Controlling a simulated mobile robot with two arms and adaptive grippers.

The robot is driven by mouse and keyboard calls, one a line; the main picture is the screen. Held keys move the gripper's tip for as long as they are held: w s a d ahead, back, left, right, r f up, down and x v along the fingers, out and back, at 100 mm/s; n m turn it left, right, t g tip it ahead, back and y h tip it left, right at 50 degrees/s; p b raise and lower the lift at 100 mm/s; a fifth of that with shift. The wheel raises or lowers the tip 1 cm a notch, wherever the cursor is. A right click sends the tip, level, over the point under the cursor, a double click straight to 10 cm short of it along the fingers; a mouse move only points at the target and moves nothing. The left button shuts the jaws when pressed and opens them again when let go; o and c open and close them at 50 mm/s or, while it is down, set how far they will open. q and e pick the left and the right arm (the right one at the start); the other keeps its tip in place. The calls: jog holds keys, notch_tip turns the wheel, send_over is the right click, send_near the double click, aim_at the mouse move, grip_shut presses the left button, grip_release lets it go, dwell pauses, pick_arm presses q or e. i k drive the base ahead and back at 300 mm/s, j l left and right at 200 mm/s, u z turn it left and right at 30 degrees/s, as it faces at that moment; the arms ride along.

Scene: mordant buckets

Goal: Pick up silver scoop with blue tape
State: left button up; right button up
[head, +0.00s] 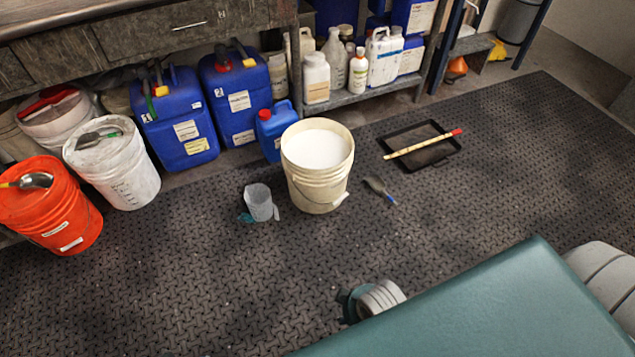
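The silver scoop with blue tape (375,185) lies on the dark textured floor mat, just right of the cream bucket. Its dull grey bowl is toward the upper left, and its blue-taped handle (389,198) points to the lower right. Nothing covers it. Two other scoops lie on bucket lids: one with green tape (95,137) on the white bucket and one with yellow tape (33,181) on the orange bucket. Teal and grey parts of my body fill the lower right. I can make out no gripper fingers.
The cream bucket (319,198) holds white contents. A translucent pitcher (259,203) stands left of it. A black tray (418,165) with a wooden stick (423,145) lies beyond the scoop. Blue jugs (176,128) line the back. The mat (200,290) in front is clear.

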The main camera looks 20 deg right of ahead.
aim_at(376, 183)
jog(key=z, duration=1.25)
jog(key=i+l+u, duration=0.1)
jog(key=i, duration=0.15)
jog(key=i+l+u, duration=0.15)
jog(key=i, duration=0.15)
